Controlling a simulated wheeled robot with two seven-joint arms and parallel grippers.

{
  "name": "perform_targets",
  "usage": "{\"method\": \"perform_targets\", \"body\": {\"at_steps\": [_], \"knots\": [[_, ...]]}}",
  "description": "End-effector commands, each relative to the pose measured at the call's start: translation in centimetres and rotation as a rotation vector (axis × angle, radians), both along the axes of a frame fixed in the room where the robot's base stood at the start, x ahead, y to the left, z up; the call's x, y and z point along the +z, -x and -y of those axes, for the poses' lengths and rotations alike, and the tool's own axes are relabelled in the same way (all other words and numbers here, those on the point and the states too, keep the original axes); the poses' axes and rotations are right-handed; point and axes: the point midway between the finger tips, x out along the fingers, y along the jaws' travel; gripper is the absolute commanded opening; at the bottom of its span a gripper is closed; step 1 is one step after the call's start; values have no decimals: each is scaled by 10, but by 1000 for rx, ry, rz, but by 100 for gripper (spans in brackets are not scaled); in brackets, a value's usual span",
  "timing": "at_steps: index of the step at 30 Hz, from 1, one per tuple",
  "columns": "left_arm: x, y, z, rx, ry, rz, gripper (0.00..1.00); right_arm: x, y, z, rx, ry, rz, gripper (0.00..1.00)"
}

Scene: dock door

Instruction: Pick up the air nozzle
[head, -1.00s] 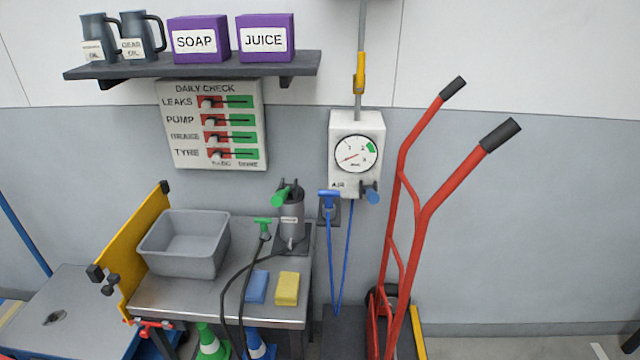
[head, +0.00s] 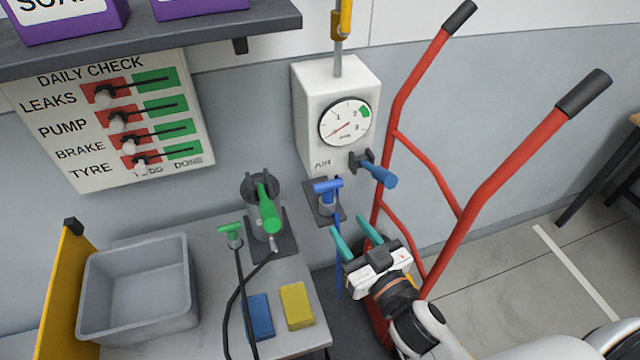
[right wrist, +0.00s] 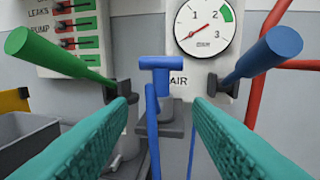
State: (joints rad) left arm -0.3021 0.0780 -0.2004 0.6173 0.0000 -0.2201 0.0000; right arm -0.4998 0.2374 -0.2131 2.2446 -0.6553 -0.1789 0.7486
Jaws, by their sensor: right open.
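The air nozzle (head: 327,187) is a blue T-shaped handle, upright in a dark holder below the white AIR gauge box (head: 308,120), with a blue hose hanging from it. My right gripper (head: 350,228) is open, with green fingers, just below and to the right of the nozzle in the head view. In the right wrist view the nozzle (right wrist: 160,63) stands upright between and beyond the two open fingers (right wrist: 162,100), apparently touching neither. Its lower part and hose (right wrist: 153,125) show between the fingers. My left gripper is not in view.
A blue lever (head: 376,174) sticks out from the gauge box. A green nozzle (head: 230,232) and a green-handled pump (head: 266,210) stand to the left on the bench. The red hand truck (head: 480,190) rises close behind my right arm. A grey bin (head: 140,290) sits at left.

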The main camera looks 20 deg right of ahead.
Motion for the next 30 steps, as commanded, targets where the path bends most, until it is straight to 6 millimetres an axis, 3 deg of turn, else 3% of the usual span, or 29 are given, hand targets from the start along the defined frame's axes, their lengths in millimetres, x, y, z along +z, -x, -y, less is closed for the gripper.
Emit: {"method": "perform_targets", "body": {"at_steps": [6, 13, 18, 21, 30], "knots": [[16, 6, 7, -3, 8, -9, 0, 3, -36, -7, 0, 0, 0, 45], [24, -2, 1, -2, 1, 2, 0, 6, -53, -10, -1, 0, 0, 45], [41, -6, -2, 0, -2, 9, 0, 15, -78, -14, -1, 2, 0, 45], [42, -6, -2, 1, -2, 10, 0, 10, -90, -17, -1, 1, -1, 45], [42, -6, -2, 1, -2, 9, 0, 8, -96, -18, -1, 0, -2, 45]]}}
